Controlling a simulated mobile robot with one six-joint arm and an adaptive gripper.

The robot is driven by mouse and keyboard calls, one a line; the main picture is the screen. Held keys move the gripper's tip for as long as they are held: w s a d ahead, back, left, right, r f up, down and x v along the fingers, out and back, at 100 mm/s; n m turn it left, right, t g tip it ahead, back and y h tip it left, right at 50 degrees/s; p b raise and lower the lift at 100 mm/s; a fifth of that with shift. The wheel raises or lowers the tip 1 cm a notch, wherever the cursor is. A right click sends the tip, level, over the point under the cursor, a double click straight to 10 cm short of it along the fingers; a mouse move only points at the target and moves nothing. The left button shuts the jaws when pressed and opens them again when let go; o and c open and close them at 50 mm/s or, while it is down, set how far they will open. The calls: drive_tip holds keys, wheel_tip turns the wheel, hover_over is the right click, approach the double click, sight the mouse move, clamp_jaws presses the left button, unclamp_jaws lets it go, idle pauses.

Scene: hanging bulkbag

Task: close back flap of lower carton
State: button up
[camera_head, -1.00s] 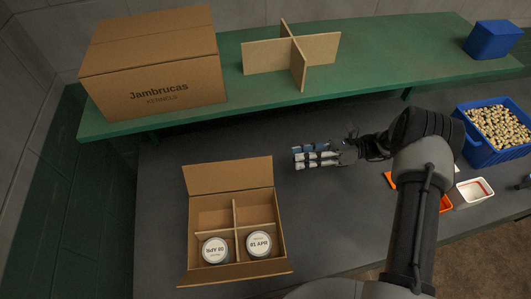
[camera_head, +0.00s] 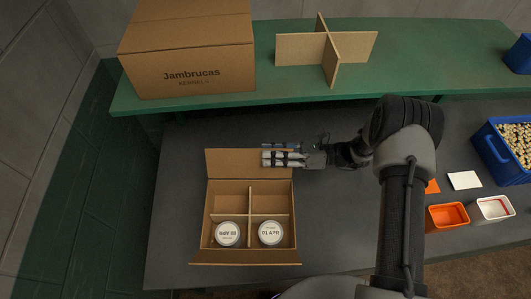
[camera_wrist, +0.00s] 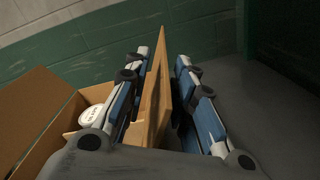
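The lower carton (camera_head: 207,214) is a small open brown box on the grey surface, with a cross divider inside. Two jars with white lids (camera_head: 228,233) (camera_head: 271,233) fill its front compartments; the back ones look empty. Its back flap (camera_head: 230,162) stands up, leaning slightly back. Its front flap (camera_head: 245,257) is folded outward. My gripper (camera_head: 266,154) is at the right end of the back flap. In the wrist view my gripper (camera_wrist: 164,58) is open, with the flap (camera_wrist: 158,92) between its fingers. The left finger is very near the flap; I cannot tell if it touches.
A closed carton marked Jambrucas (camera_head: 190,70) and a cardboard divider (camera_head: 328,48) stand on the green shelf (camera_head: 290,88) behind. At right are a blue bin of small pieces (camera_head: 500,155), an orange tray (camera_head: 447,216) and a white-lined tray (camera_head: 494,208). The grey surface right of the carton is clear.

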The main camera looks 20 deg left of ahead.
drive_tip(key=shift+x, duration=1.05)
drive_tip(key=shift+w, duration=0.1)
clamp_jaws()
